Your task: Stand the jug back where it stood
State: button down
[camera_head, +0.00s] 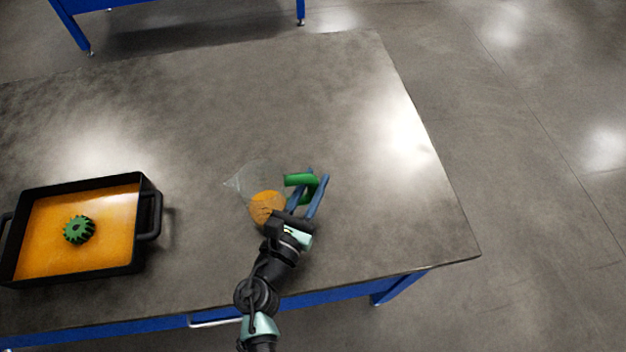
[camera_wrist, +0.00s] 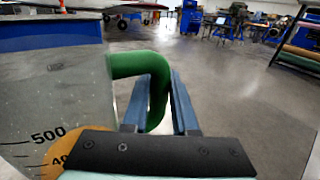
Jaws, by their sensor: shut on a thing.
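The clear jug (camera_head: 258,178) holds orange liquid and has a green handle (camera_head: 300,180). It is over the right part of the table, with its spout to the left. In the wrist view the jug (camera_wrist: 50,90) fills the left side with measuring marks. My gripper (camera_head: 315,190) is at the jug's right side. In the wrist view its blue fingers (camera_wrist: 160,105) are on both sides of the green handle, shut on it. The jug looks roughly upright. I cannot tell whether its base touches the table, since my gripper partly hides it.
A black tray (camera_head: 150,185) with orange liquid and a green gear (camera_head: 79,229) stands at the left of the table (camera_head: 330,80). The tabletop around the jug is bare. The table's right edge is some way right of my gripper. Another blue-framed table stands behind.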

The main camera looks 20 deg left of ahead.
jog(key=shift+f, duration=0.6)
jog(key=shift+f+b, duration=0.35)
jog(key=shift+b, duration=0.25)
jog(key=shift+c, duration=2.3)
grip_release()
jog(key=shift+s, duration=0.1)
jog(key=shift+s+r+p, duration=0.1)
jog(key=shift+s+p, duration=0.45)
jog(key=shift+s, duration=2.85)
jog(key=shift+s+d, duration=0.1)
